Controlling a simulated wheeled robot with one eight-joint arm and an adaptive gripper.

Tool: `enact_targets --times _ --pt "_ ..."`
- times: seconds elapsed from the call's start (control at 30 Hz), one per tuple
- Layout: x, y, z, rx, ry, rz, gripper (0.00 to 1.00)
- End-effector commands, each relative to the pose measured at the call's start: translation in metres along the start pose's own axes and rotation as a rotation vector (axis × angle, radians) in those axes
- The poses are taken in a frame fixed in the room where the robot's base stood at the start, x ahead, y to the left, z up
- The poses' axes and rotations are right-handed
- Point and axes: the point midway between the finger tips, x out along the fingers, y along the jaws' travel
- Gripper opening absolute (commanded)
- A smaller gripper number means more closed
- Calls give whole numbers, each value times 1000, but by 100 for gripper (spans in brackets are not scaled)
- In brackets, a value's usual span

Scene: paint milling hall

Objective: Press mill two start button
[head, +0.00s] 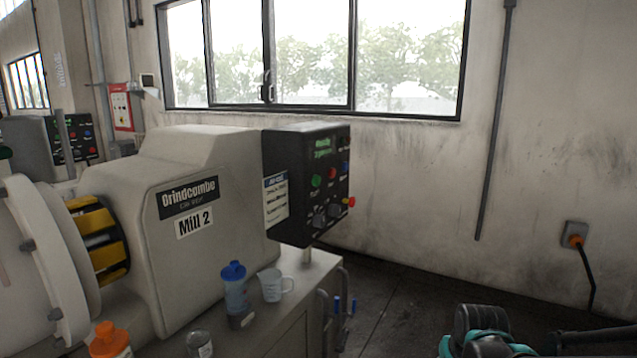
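The machine labelled Mill 2 (193,222) stands left of centre in the head view. Its black control box (294,150) is on its right end, with the button face turned to the right and seen at a slant. That face carries a lit green display (322,147), a green button (316,181), a red button (332,174), a blue button (346,167) and a red knob on yellow (350,202). Dark knobs sit below. The button lettering is too small to read. Teal and dark parts of my arm show at the bottom right; my gripper is not visible.
A blue-lidded bottle (235,288), a clear jug (272,286), a small glass (199,344) and an orange-capped bottle (108,340) stand on the bench before the mill. Another control panel (74,138) is at far left. Floor right of the mill looks clear.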

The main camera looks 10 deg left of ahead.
Motion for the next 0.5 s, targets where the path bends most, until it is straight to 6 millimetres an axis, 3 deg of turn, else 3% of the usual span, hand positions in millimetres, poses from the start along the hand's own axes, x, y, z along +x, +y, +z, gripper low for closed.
enact_targets --times 0.03,0.33,0.5 --pt "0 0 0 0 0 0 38" --pt "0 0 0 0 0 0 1" --pt "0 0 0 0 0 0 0"
